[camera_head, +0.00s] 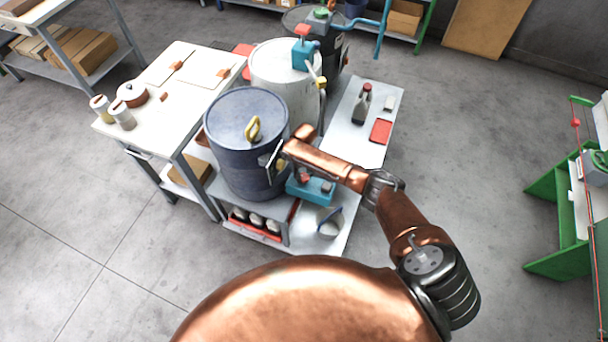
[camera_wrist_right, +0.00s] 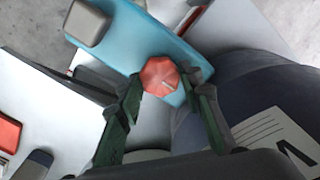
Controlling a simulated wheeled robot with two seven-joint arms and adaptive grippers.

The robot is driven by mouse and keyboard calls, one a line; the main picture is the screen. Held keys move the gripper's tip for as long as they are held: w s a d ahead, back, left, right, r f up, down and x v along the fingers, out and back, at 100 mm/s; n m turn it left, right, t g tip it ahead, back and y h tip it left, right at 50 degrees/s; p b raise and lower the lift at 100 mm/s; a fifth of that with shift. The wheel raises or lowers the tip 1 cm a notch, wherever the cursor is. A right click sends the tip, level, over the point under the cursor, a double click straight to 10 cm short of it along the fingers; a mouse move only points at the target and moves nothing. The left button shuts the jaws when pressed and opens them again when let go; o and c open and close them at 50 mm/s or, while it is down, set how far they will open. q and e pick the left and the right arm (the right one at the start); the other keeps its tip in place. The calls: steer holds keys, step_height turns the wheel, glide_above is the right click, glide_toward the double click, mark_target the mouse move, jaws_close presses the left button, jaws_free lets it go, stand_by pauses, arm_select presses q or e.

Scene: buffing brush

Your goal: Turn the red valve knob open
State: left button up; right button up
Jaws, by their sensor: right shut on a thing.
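The red valve knob (camera_wrist_right: 160,76) is a small faceted knob on a teal block (camera_wrist_right: 150,40) in the right wrist view. The two dark green-padded fingers of my right gripper (camera_wrist_right: 163,83) stand on either side of the knob, shut on it. In the head view the red knob (camera_head: 304,177) shows small on top of the teal block (camera_head: 312,191), beside the dark blue drum, partly covered by my copper right arm. The right fingers are mostly hidden there. My left gripper is not in view.
The dark blue drum (camera_head: 236,150) with a yellow handle stands close left of the block. A white drum (camera_head: 285,70) with another teal valve is behind it. The white bench (camera_head: 345,140) holds a bottle (camera_head: 361,105) and a red pad (camera_head: 381,131). A table (camera_head: 185,110) is at left.

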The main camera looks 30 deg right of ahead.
steer(key=shift+n, duration=0.3)
steer(key=n+p, duration=0.1)
steer(key=n, duration=1.1)
steer(key=shift+n, duration=0.3)
steer(key=n, duration=0.4)
steer(key=shift+n, duration=0.3)
steer(key=o, duration=1.2)
steer(key=shift+c, duration=0.2)
